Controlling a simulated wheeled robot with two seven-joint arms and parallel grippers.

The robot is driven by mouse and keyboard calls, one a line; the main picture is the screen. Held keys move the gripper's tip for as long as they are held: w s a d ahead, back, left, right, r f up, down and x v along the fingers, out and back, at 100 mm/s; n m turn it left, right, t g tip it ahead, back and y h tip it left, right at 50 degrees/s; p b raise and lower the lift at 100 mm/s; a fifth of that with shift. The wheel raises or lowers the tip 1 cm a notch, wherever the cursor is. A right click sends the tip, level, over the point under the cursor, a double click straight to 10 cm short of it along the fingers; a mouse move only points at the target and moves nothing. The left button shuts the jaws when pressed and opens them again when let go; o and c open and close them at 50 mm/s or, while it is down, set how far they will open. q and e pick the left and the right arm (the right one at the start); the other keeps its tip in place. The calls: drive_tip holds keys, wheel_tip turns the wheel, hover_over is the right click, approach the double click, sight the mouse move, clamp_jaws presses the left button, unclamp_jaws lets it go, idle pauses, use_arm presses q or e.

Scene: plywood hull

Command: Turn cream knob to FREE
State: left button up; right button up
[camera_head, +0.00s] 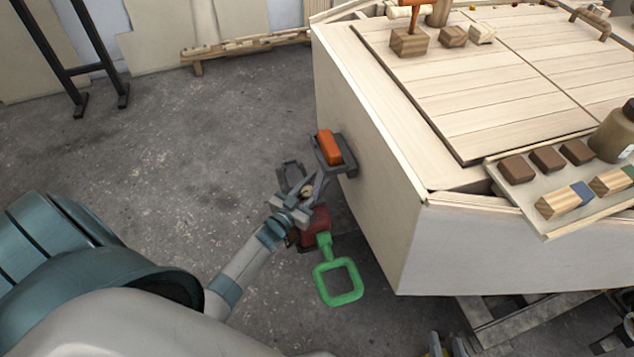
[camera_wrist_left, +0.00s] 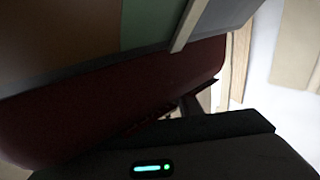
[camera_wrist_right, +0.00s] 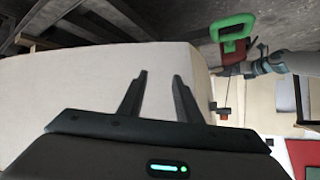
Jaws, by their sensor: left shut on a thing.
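In the left wrist view a dark red surface (camera_wrist_left: 110,100) fills much of the picture and hides the grip. My right gripper (camera_wrist_right: 160,75) is open and empty in the right wrist view, its two dark fingers apart in front of a pale hull panel.
An orange block (camera_head: 329,146) sits in a grey bracket just above the left gripper. A red housing (camera_head: 316,222) with a green square loop (camera_head: 338,282) is just below it. Blocks and a bottle (camera_head: 615,135) stand on the hull top.

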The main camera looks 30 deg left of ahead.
sight(304, 196)
use_arm(q)
drive_tip(key=shift+a+n+y, duration=0.2)
drive_tip(key=shift+n+y, duration=0.4)
drive_tip(key=shift+y, duration=0.4)
use_arm(e)
drive_tip(key=shift+s+d+f, duration=0.2)
drive_tip(key=shift+s+f, duration=0.1)
drive_tip(key=shift+f, duration=0.1)
drive_tip(key=shift+g, duration=0.3)
use_arm(q)
drive_tip(key=o, duration=1)
drive_tip(key=shift+o, duration=0.2)
drive_tip(key=shift+s, duration=0.1)
drive_tip(key=shift+s, duration=0.55)
drive_tip(key=s+p, duration=0.1)
drive_tip(key=s, duration=0.4)
drive_tip(key=shift+d, duration=0.15)
drive_tip(key=s+p, duration=0.1)
drive_tip(key=s, duration=1)
drive_tip(key=shift+d, duration=0.25)
use_arm(e)
drive_tip(key=s+d+f+g, duration=0.1)
drive_tip(key=s+d+f+g+h, duration=0.1)
drive_tip(key=s, duration=0.1)
drive_tip(key=shift+s+d+f+g, duration=0.1)
drive_tip(key=shift+d+f+g, duration=0.05)
drive_tip(key=shift+f+g, duration=0.2)
